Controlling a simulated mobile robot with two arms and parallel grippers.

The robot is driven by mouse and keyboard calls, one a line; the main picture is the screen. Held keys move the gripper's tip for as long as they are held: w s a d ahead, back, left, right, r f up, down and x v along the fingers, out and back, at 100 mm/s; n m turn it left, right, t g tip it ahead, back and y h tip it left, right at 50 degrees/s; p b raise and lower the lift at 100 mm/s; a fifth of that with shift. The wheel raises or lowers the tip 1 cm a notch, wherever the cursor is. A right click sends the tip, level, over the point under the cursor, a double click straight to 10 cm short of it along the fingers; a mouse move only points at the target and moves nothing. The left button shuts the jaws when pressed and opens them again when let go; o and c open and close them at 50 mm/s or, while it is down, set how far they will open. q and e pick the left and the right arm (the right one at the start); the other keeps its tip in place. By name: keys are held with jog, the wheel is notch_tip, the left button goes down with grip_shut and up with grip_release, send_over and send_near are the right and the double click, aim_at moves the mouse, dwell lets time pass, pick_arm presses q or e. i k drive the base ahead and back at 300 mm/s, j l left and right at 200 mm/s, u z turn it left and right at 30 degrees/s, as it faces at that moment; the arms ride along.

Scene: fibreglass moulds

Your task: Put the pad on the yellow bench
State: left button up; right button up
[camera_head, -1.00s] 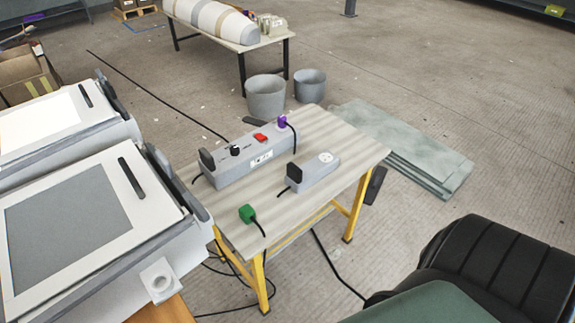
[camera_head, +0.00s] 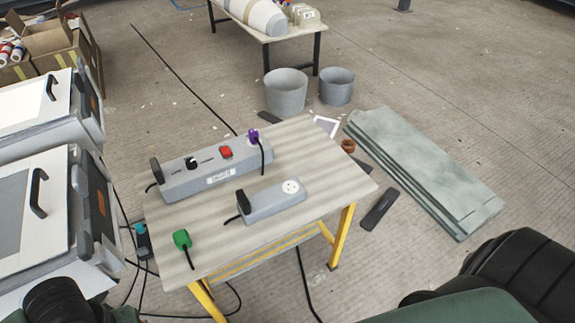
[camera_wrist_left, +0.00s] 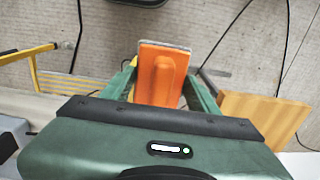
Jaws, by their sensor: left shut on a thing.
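The yellow bench (camera_head: 320,160) stands in the middle of the head view, with a pale striped top and yellow legs. In the left wrist view my left gripper (camera_wrist_left: 162,82) is shut on the pad (camera_wrist_left: 161,68), an orange block with a grip ridge and a thin grey edge. The green fingers lie on both sides of it, and floor shows beyond. A yellow leg or frame (camera_wrist_left: 28,54) shows at the left of that view. In the head view the pad and left fingers are not visible. My right gripper is out of view.
On the bench are a long grey power box (camera_head: 215,172) with a red switch, a shorter socket block (camera_head: 272,202) and a green plug (camera_head: 181,240). The bench's right and front top is bare. White machines (camera_head: 50,220) stand left; grey-green sheets (camera_head: 425,170) lie right.

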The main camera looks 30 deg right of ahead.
aim_at(305, 141)
jog(key=l+u, duration=0.2)
jog(key=l, duration=2.55)
